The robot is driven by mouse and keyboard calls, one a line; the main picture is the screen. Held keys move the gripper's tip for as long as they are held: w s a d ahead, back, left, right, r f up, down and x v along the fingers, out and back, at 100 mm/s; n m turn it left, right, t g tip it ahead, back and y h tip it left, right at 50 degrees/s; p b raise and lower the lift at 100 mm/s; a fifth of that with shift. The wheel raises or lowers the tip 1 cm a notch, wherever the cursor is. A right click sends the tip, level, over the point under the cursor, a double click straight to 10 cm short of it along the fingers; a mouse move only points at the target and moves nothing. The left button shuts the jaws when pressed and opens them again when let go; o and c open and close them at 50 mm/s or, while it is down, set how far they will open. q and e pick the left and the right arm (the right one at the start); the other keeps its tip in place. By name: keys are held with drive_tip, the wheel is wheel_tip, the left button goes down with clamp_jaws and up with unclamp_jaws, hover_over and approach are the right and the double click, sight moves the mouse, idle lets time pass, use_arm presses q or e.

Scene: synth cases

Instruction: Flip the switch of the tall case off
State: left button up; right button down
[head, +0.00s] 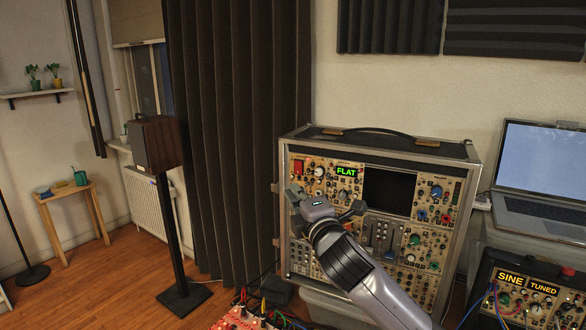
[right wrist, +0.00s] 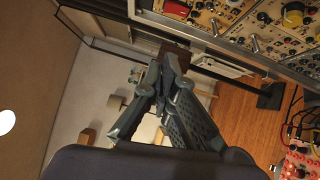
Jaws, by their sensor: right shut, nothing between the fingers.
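The tall case (head: 303,134) stands upright in the middle of the head view, its front full of knobs, jacks and sliders. A green FLAT display (head: 346,171) and a dark screen (head: 388,191) sit in its upper part. A red switch-like part (head: 297,167) is at its upper left. Which way it is set is too small to tell. My right gripper (head: 294,196) is in front of the case's left side, below the red part. In the right wrist view its fingers (right wrist: 164,62) are shut and empty, apart from the panel (right wrist: 245,25). My left gripper is not in view.
A laptop (head: 538,160) stands at the right, above a lower synth case (head: 530,287) reading SINE and TUNED. A red module with cables (head: 245,318) is at the bottom. Left of the case are a curtain (head: 240,120) and a speaker on a stand (head: 158,145).

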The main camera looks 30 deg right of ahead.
sight(298, 168)
drive_tip(key=w+d+p, duration=0.1)
drive_tip(key=w, duration=0.2)
drive_tip(key=w+d+r+p, duration=0.1)
drive_tip(key=w+d, duration=0.1)
drive_tip(key=w, duration=0.1)
drive_tip(key=w+d+p, duration=0.2)
drive_tip(key=w, duration=0.1)
drive_tip(key=shift+w+d+r, duration=0.15)
drive_tip(key=shift+w+d, duration=0.05)
drive_tip(key=shift+w, duration=0.05)
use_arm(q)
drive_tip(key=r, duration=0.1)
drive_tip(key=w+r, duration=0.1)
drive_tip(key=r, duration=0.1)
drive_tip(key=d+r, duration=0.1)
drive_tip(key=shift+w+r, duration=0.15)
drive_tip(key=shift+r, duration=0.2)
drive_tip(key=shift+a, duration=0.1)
use_arm(e)
drive_tip(key=shift+w, duration=0.1)
drive_tip(key=shift+w+d+r+p, duration=0.15)
drive_tip(key=shift+d+r+p, duration=0.15)
drive_tip(key=shift+p, duration=0.2)
drive_tip(key=shift+f, duration=0.15)
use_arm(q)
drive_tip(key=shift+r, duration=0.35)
